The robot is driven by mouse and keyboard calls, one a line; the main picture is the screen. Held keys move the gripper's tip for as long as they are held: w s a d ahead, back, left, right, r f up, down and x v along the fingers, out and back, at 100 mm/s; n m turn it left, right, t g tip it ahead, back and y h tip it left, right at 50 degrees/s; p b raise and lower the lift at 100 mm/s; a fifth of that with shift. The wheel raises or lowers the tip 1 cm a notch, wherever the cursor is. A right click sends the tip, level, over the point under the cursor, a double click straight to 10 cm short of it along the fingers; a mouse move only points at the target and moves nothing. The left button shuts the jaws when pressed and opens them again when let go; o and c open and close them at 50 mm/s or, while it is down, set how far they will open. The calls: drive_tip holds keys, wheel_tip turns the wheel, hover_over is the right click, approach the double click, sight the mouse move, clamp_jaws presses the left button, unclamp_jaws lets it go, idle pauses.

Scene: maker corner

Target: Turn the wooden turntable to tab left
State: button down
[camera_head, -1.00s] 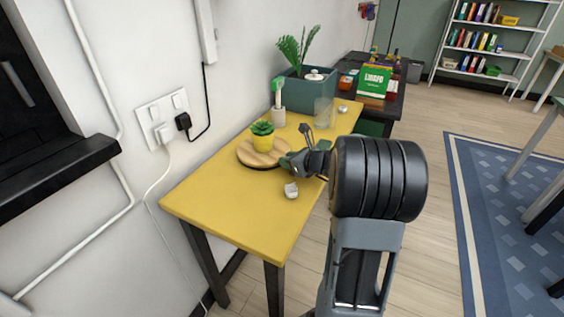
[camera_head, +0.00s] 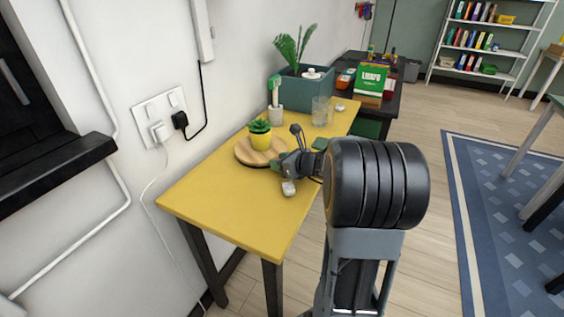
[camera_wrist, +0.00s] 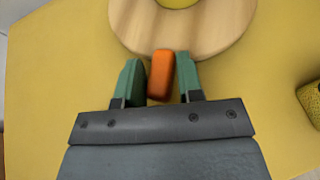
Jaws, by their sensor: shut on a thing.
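The wooden turntable (camera_head: 243,153) is a pale round disc on the yellow table, with a yellow pot holding a green succulent (camera_head: 260,135) on top. In the wrist view its rim (camera_wrist: 215,35) is at the top, and its orange tab (camera_wrist: 160,80) points toward my wrist. My gripper (camera_head: 277,166) is at the turntable's near right edge. In the wrist view its green fingers stand on both sides of the tab, and my gripper (camera_wrist: 159,76) is shut on it. The tab is hidden in the head view.
A small pale object (camera_head: 289,188) lies on the yellow table (camera_head: 230,215) near my gripper. A clear glass (camera_head: 322,112), a grey holder with a green-topped tool (camera_head: 276,110) and a teal planter (camera_head: 308,88) stand at the back. The table's front left is clear.

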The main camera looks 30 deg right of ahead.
drive_tip(key=shift+a, duration=0.3)
drive_tip(key=c, duration=1)
unclamp_jaws()
drive_tip(key=shift+a, duration=0.1)
drive_tip(key=shift+o, duration=0.2)
drive_tip(key=shift+w, duration=0.1)
drive_tip(key=shift+d, duration=0.2)
drive_tip(key=shift+s+d+r, duration=0.2)
drive_tip(key=shift+s+r, duration=0.05)
drive_tip(key=shift+s, duration=0.15)
drive_tip(key=p+v, duration=0.2)
drive_tip(key=v, duration=1.1)
drive_tip(key=shift+p, duration=0.3)
